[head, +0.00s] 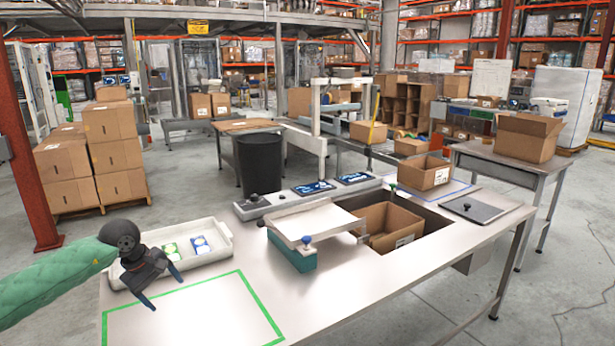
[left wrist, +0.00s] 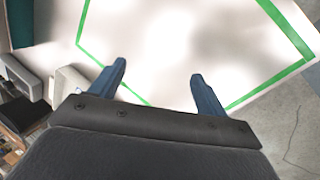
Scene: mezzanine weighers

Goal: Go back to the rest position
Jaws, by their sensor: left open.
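My left gripper (head: 163,287) is in the head view at the lower left, above the near left part of the steel table, beside the white tray. Its green-sleeved arm comes in from the left. In the left wrist view its two blue fingers (left wrist: 158,88) are spread apart with nothing between them. Below them is the bare table top with a green taped rectangle (left wrist: 115,80), which also shows in the head view (head: 262,308). My right gripper is in neither view.
A white tray (head: 222,257) with two small packets stands at the table's left. A teal-based weigher (head: 292,258) stands mid-table, next to a cardboard box (head: 375,222) set in an opening. The taped area is empty.

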